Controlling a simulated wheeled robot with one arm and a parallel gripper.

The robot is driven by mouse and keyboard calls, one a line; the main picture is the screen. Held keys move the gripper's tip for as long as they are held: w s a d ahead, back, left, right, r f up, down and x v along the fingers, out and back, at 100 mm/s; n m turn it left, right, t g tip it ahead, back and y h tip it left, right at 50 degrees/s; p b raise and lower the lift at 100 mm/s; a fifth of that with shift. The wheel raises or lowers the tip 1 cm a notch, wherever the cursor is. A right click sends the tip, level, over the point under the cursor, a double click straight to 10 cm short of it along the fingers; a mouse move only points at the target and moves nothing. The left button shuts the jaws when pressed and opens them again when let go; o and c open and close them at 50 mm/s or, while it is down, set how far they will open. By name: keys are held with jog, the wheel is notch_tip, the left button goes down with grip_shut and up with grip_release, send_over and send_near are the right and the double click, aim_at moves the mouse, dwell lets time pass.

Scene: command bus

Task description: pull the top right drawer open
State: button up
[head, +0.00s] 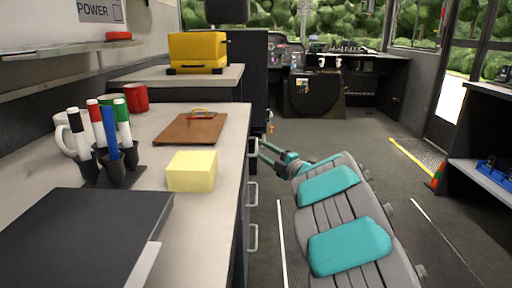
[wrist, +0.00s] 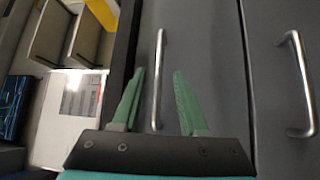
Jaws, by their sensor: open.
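The desk's drawer fronts are dark grey with silver bar handles. In the wrist view, one drawer handle (wrist: 159,85) lies between the two green fingers of my gripper (wrist: 158,72), with a visible gap on either side. The fingers are open and hold nothing. How deep the handle sits between them I cannot tell. A second handle (wrist: 299,85) is on the neighbouring front to the right. In the head view, my gripper (head: 261,150) is at the desk's right side, by the far handle; two nearer handles (head: 252,192) and (head: 253,238) are clear of it. The drawer fronts look shut.
The desk top (head: 222,135) holds a brown clipboard (head: 190,129), a yellow note block (head: 192,171), a pen holder (head: 112,170), mugs and a black laptop-like slab (head: 80,235). The aisle floor (head: 410,215) to the right is open. An orange cone (head: 437,175) stands by the right shelf.

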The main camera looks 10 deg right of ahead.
aim_at(256, 144)
jog(key=shift+x, duration=1.85)
grip_shut()
